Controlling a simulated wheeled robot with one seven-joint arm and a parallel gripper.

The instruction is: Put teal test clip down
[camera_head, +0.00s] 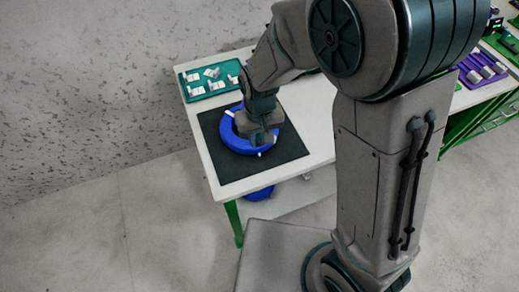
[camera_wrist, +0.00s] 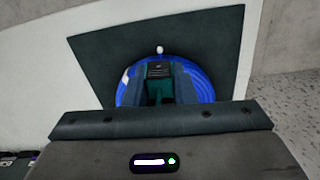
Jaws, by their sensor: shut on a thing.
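My gripper (camera_head: 262,138) is low over the blue cable coil (camera_head: 238,143), which lies on a black mat (camera_head: 222,178) on the white table. In the wrist view, my gripper (camera_wrist: 160,75) points down at the coil (camera_wrist: 204,85), and its fingers are shut on a small teal piece (camera_wrist: 160,92), which looks like the teal test clip. The fingers hide most of the clip and the middle of the coil. I cannot tell whether the clip touches the coil or the mat.
A teal tray (camera_head: 214,92) with several white-grey pieces sits at the table's back left. A purple tray (camera_head: 483,73) stands on another table at right. Another blue coil (camera_head: 259,194) is below the tabletop. The mat's front part is clear.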

